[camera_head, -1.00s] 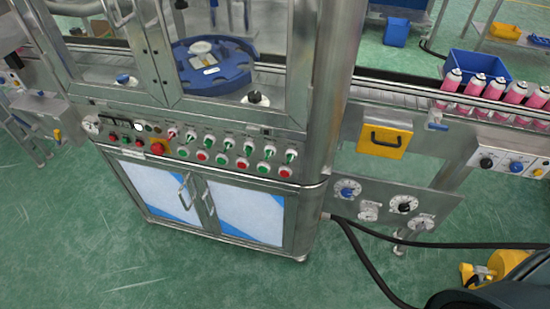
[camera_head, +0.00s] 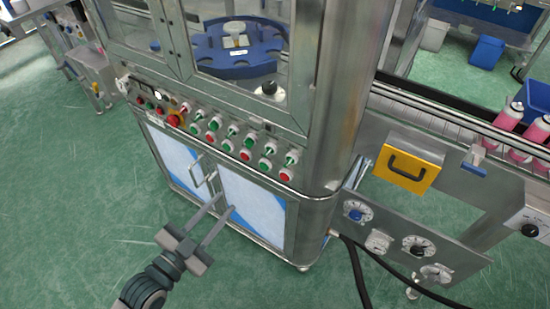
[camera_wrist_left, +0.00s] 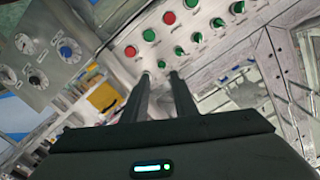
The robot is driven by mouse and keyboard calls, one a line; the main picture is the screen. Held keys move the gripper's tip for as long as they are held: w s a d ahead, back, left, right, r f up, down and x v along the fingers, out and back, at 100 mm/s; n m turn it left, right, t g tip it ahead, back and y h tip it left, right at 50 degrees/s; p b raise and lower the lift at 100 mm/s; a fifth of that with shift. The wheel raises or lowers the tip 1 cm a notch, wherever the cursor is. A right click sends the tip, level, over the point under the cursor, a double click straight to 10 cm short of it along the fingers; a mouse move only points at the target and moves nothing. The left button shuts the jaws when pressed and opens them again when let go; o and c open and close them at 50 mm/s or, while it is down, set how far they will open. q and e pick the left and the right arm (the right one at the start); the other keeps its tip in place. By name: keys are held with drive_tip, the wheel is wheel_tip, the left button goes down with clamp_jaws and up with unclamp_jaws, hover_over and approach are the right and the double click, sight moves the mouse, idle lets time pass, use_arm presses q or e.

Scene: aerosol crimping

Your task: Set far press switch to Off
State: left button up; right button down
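The silver machine's control panel (camera_head: 222,141) has a row of green-handled selector switches; one sits at the row's right end (camera_head: 291,158) and one near its left end (camera_head: 198,114). Their labels are too small to read, so I cannot tell which is the far press switch or its setting. My left gripper (camera_head: 227,202) is open and empty, in front of and below the panel by the cabinet doors. In the left wrist view its two fingers (camera_wrist_left: 160,75) point up at the panel, with a green switch (camera_wrist_left: 179,51) beyond the tips. My right gripper is not in view.
Red and green push buttons (camera_head: 246,155) line the panel below the switches. A red emergency stop (camera_head: 176,120) is at left. Cabinet door handles (camera_head: 203,172) stick out near my fingers. A yellow plate with a handle (camera_head: 408,168) and a dial plate (camera_head: 400,238) are at right.

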sight(265, 156)
use_arm(q)
drive_tip(key=shift+s+d+r+h, duration=0.15)
drive_tip(key=shift+d+r, duration=0.05)
drive_tip(key=shift+r, duration=0.25)
drive_tip(key=shift+s+d+r+h, duration=0.1)
drive_tip(key=shift+d+r+h, duration=0.05)
drive_tip(key=shift+r, duration=0.25)
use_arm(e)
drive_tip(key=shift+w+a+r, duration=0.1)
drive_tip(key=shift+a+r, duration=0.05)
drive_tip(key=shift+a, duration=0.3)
